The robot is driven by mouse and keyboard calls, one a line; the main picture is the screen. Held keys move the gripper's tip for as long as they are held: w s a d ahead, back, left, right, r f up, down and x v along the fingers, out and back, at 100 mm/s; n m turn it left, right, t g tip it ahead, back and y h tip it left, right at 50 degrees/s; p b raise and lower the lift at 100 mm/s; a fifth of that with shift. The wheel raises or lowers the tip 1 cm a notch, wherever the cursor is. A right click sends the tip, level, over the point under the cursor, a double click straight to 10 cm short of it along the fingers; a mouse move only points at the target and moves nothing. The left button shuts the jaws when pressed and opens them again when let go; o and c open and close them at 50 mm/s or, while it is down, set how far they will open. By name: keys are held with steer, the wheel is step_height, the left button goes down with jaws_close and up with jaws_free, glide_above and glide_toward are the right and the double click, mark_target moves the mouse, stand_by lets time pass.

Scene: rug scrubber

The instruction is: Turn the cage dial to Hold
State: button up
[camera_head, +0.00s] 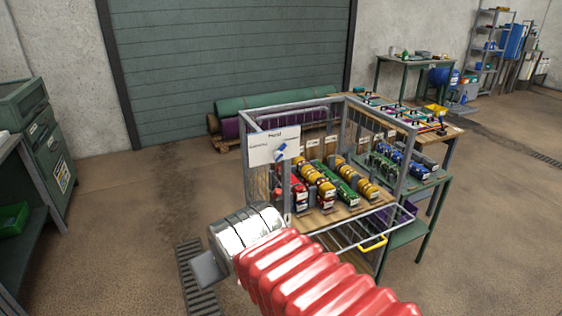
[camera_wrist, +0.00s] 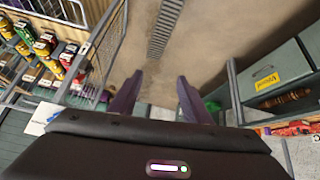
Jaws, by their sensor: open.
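The cage (camera_head: 347,107) is a grey metal frame with mesh sides, standing on a table in the middle of the head view. A white panel (camera_head: 262,154) on its near left corner reads "Hold" at the top, with a smaller, unreadable label to the left. The blue dial (camera_head: 281,150) sits on this panel, tilted; I cannot tell which label it points to. A white panel corner also shows in the wrist view (camera_wrist: 42,118). My gripper (camera_wrist: 158,82) is open and empty over bare floor. It is left of and below the panel in the head view, apart from the dial.
Several red, yellow and green tools stand inside the cage. A yellow-handled wire front (camera_head: 373,243) sticks out low. A green bench (camera_head: 45,150) stands left, and rolled rugs (camera_head: 270,103) lie behind. The floor between bench and cage is clear, with a drain grate (camera_head: 189,258).

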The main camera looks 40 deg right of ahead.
steer(key=w+d+r+m+t+h, duration=0.15)
steer(key=w+d, duration=0.25)
steer(key=d, duration=0.5)
steer(key=w+d+r+m+t+h, duration=0.1)
steer(key=w+d+t+h, duration=0.3)
steer(key=d, duration=0.5)
glide_toward(279, 157)
steer(key=s+a+f, duration=0.3)
steer(key=s+a, duration=0.1)
steer(key=s+d+t, duration=0.1)
steer(key=s+d+t+y, duration=0.1)
steer(key=t, duration=0.1)
steer(key=s+d+t+y, duration=0.1)
steer(key=d+t, duration=0.1)
steer(key=shift+f+n, duration=0.1)
steer(key=shift+n, duration=0.15)
steer(key=shift+d, duration=0.1)
steer(key=x, duration=1.3)
steer(key=shift+w+d+f, duration=0.1)
steer(key=shift+w+d, duration=0.05)
steer(key=shift+w, duration=0.25)
steer(key=shift+c, duration=0.5)
steer(key=c, duration=0.9)
